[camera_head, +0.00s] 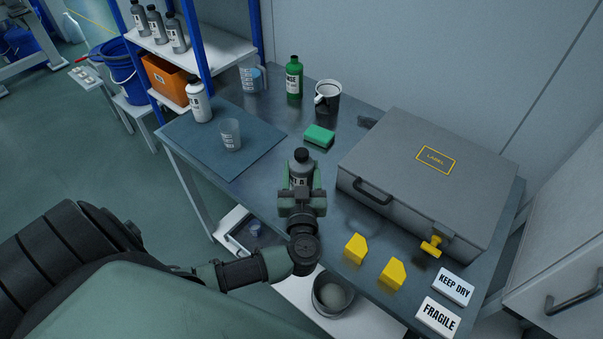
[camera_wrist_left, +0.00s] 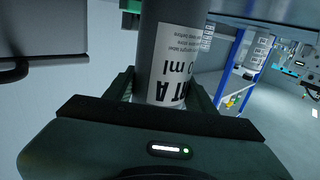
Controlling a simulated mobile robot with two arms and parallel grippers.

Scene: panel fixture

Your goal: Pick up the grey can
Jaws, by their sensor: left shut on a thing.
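The grey can (camera_head: 301,175) has a black cap and a white label, and stands roughly upright near the front edge of the table. My left gripper (camera_head: 301,191) is shut on it, with one finger on each side. In the left wrist view the grey can (camera_wrist_left: 172,45) fills the space between the fingers of my left gripper (camera_wrist_left: 165,92), its printed label facing the camera. The can's base is hidden, so I cannot tell whether it touches the table. My right gripper is not in view.
A large grey case (camera_head: 420,185) lies right of the can. A green sponge (camera_head: 319,136), a black mug (camera_head: 327,97) and a green bottle (camera_head: 294,78) are behind. A clear beaker (camera_head: 231,135) and white bottle (camera_head: 198,101) stand left. Yellow blocks (camera_head: 355,249) lie in front right.

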